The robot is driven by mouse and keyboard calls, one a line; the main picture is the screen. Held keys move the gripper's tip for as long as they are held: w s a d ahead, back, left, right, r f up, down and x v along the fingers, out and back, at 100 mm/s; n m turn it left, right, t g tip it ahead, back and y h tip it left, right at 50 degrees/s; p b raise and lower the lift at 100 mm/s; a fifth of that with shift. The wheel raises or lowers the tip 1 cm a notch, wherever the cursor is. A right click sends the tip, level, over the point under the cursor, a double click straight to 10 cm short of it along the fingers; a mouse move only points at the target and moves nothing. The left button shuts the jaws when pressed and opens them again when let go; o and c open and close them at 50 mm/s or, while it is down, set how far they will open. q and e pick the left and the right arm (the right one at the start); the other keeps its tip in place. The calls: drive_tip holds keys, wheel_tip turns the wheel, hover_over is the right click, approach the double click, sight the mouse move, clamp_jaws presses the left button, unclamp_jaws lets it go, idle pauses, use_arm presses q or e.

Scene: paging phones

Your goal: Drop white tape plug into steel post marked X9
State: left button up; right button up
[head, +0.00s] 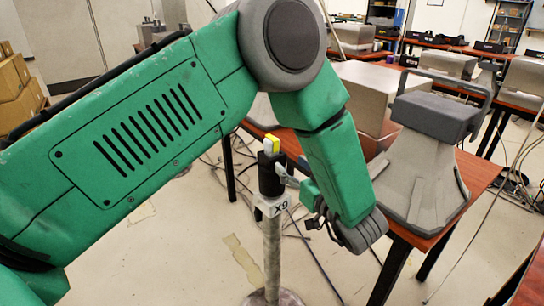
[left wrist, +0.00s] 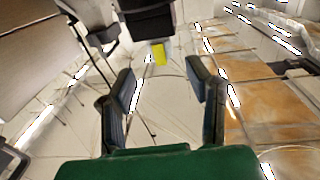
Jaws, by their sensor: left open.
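The steel post (head: 272,250) stands upright on a round base, with a black top (head: 271,178) and a tilted X9 label (head: 280,207). A small white and yellow plug (head: 271,150) stands upright at the top of the black part; how deep it sits is hidden. In the left wrist view, the yellow part of the plug (left wrist: 158,53) shows against the black top (left wrist: 147,20), which appears inverted. My left gripper (head: 287,173) is beside the black top, its fingers (left wrist: 161,75) apart and empty, with the plug ahead of them. My right gripper is out of view.
A reddish-brown table (head: 475,175) at the right carries a grey device (head: 425,160) with a handle. Cables lie on the pale floor around the post. Cardboard boxes (head: 18,95) are stacked at the far left, and more tables stand behind.

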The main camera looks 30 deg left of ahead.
use_arm(q)
drive_tip(key=s+f+m+h, duration=0.5)
drive_tip(key=f+h, duration=0.1)
drive_tip(key=f, duration=0.5)
drive_tip(key=s+f+m+h, duration=0.5)
drive_tip(key=s+f+h, duration=0.1)
drive_tip(key=f, duration=0.6)
drive_tip(key=s+f+m+g+h, duration=0.1)
drive_tip(key=s+g, duration=0.3)
drive_tip(key=s, duration=0.7)
drive_tip(key=s+a+f+m+g+h, duration=0.1)
drive_tip(key=s+f+m+g+h, duration=0.1)
drive_tip(key=s, duration=1)
wheel_tip(320, 180, down, 2)
drive_tip(key=shift+f+g+h, duration=0.2)
drive_tip(key=shift+g+h, duration=0.3)
drive_tip(key=shift+g, duration=0.5)
